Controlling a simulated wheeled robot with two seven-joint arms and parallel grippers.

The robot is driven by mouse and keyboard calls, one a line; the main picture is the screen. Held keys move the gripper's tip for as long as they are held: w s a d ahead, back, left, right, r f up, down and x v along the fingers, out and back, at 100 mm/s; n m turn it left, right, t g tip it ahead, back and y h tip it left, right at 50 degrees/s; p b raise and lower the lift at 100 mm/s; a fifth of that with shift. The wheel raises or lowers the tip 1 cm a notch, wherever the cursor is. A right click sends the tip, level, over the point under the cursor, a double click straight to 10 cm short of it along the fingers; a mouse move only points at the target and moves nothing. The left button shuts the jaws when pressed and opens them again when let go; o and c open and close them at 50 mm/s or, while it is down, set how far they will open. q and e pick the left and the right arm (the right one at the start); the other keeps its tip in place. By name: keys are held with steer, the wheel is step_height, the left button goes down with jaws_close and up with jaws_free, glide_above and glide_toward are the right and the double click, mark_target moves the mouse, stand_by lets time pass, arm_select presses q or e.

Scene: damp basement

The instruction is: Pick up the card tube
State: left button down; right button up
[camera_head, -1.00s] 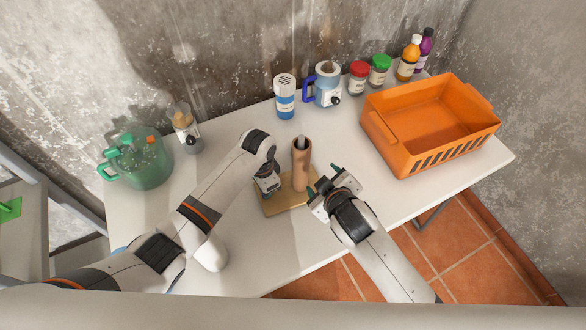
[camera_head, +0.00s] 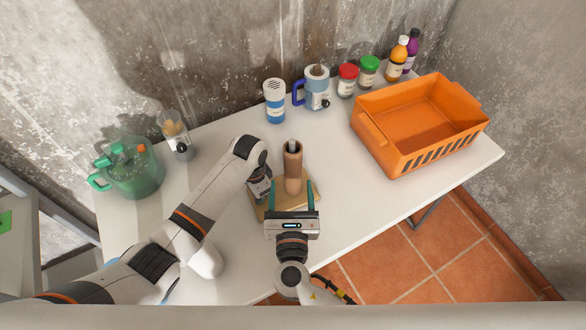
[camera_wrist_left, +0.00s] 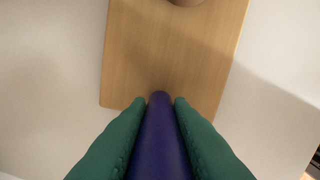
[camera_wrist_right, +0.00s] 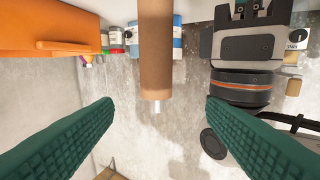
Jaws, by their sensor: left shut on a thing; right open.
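The card tube (camera_head: 293,172) is a brown cylinder standing upright on a wooden board (camera_head: 257,212), with a grey tip sticking out of its top. My right gripper (camera_head: 291,185) is open, its green fingers on either side of the tube in the head view. In the right wrist view the tube (camera_wrist_right: 156,50) shows ahead between the spread fingers, with no visible contact. My left gripper (camera_head: 262,194) is just left of the tube, above the board. In the left wrist view its fingers are shut on a purple rod (camera_wrist_left: 160,140). The tube's lower end is partly hidden in the head view.
An orange crate (camera_head: 383,145) stands at the right. A green jug (camera_head: 135,175) and a small dispenser (camera_head: 177,140) stand left. White table between board and crate is clear.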

mark_target(293, 157)
arm_select(q)
steer(key=shift+w, duration=0.1)
arm_select(e)
steer(key=w, duration=0.6)
steer(key=shift+w, duration=0.15)
steer(key=shift+w+d+r, duration=0.1)
steer(key=shift+w+d, duration=0.05)
steer(key=shift+w, duration=1.2)
steer(key=shift+w+d, duration=0.1)
steer(key=shift+w, duration=1.25)
steer(key=shift+s, duration=0.1)
steer(key=c, duration=1.3)
steer(key=shift+r, duration=0.15)
step_height(293, 157, up, 28)
steer(key=shift+f, duration=0.1)
arm_select(q)
steer(key=c, duration=1.2)
jaws_free()
